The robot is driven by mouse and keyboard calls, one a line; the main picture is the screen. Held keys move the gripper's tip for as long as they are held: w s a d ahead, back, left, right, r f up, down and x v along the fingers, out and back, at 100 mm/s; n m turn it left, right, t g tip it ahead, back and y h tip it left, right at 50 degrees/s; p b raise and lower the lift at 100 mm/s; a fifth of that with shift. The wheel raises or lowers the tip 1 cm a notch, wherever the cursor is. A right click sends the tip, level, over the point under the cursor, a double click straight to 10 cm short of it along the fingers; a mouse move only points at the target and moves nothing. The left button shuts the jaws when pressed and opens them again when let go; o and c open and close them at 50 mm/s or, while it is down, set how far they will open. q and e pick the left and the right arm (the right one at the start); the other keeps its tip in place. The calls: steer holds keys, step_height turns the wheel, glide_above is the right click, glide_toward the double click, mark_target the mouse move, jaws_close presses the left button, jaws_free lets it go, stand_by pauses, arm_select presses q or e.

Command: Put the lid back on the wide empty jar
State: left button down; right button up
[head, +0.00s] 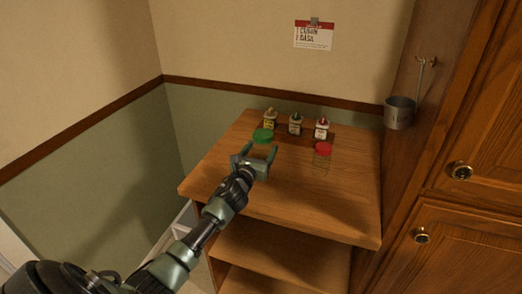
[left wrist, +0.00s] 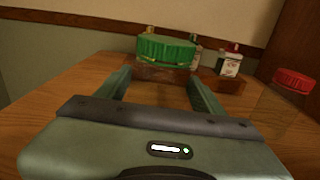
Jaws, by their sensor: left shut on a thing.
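A wide green lid (head: 263,135) is at the tips of my left gripper (head: 258,148). The lid also shows in the left wrist view (left wrist: 166,48), between the far ends of the two fingers and roughly level. My left gripper is shut on the green lid, with its fingers on either side. A faint glassy edge shows just under the lid; the body of a wide clear jar is hard to make out, so I cannot tell exactly how lid and jar meet. My right gripper is not in view.
A clear jar with a red lid (head: 323,148) stands to the right. Several small labelled bottles (head: 295,124) stand behind. A metal cup (head: 399,113) hangs beside the cabinet. The front of the wooden counter (head: 310,210) is clear.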

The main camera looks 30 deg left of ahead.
arm_select(q)
steer(key=shift+f, duration=0.2)
steer(key=shift+c, duration=1.1)
jaws_free()
steer(key=shift+r, duration=0.1)
steer(key=shift+r, duration=0.1)
steer(key=shift+s, duration=0.15)
steer(key=b+v, duration=0.1)
steer(key=v, duration=1)
steer(key=shift+s+d, duration=0.15)
steer(key=shift+s, duration=0.25)
